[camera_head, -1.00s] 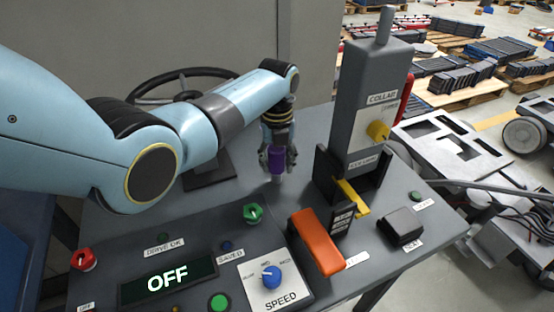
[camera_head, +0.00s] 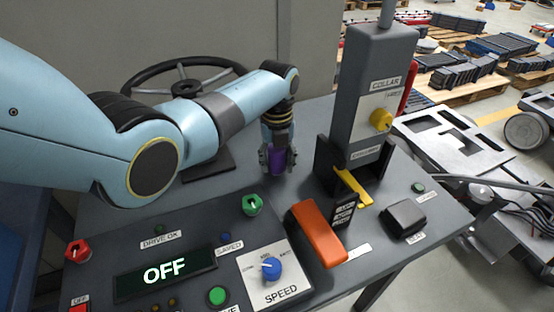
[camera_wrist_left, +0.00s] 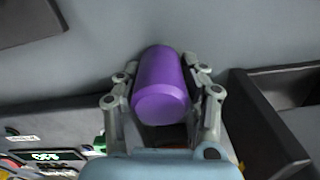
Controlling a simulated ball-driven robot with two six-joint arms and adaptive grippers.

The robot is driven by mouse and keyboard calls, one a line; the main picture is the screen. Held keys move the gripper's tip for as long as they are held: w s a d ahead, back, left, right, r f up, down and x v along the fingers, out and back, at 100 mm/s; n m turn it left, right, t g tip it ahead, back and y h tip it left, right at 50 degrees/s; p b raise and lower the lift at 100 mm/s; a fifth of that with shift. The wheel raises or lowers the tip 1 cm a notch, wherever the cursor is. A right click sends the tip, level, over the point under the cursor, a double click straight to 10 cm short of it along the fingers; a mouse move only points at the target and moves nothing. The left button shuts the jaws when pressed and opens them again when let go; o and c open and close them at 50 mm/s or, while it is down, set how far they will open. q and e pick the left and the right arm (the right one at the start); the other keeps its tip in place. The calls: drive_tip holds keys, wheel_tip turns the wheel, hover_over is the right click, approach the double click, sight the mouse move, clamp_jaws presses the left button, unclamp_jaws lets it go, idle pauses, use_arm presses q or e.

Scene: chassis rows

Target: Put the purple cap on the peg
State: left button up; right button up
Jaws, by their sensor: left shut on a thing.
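The purple cap (camera_head: 277,162) is a cylinder held between the fingers of my left gripper (camera_head: 278,166), above or at the grey console top. In the left wrist view the cap (camera_wrist_left: 160,90) fills the space between the two fingers, and the gripper (camera_wrist_left: 162,100) is shut on it. A thin grey upright rod (camera_head: 387,12) stands on top of the grey tower, to the right of the cap and apart from it; it may be the peg. What lies directly under the cap is hidden. My right gripper is not in view.
An orange lever (camera_head: 318,232), a green knob (camera_head: 253,204) and a black block (camera_head: 404,221) are in front. A steering wheel (camera_head: 180,68) is behind my arm.

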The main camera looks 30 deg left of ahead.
use_arm(q)
drive_tip(key=shift+f+b, duration=0.45)
drive_tip(key=shift+f, duration=0.25)
drive_tip(key=o, duration=1.1)
drive_tip(key=shift+r, duration=0.1)
wheel_tip(320, 180, up, 12)
